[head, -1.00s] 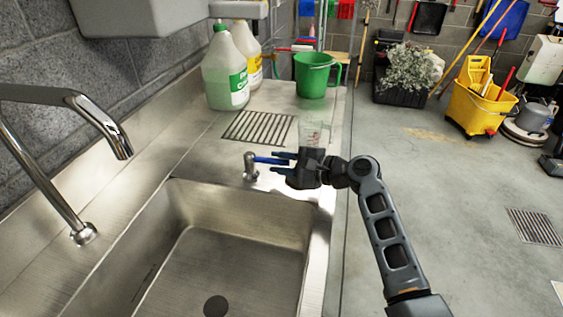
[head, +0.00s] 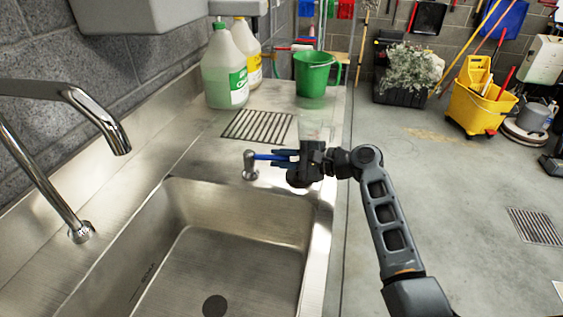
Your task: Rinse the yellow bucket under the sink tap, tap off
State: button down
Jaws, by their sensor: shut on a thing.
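A yellow mop bucket (head: 481,108) on wheels stands on the floor at the far right, away from the sink. The sink basin (head: 235,250) is empty, with a dark drain in its floor. The curved metal tap spout (head: 95,110) is at the left; no water shows at its mouth. A small post with a blue lever (head: 262,156) stands at the basin's back right rim. My gripper (head: 284,157) is at the lever, its fingers shut on it. The fingers partly hide the lever's end.
A green bucket (head: 315,76) stands at the counter's back right. White jugs (head: 224,72) stand to its left, behind a drain grate (head: 258,126). A blurred clear object (head: 312,120) shows just behind my gripper. The floor right of my arm is mostly clear.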

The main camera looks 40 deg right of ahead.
jog(key=shift+f, duration=0.1)
jog(key=c, duration=1.1)
grip_release()
jog(key=shift+b+v, duration=0.35)
jog(key=shift+v, duration=3.55)
jog(key=shift+w+d, duration=0.1)
jog(key=shift+d, duration=0.05)
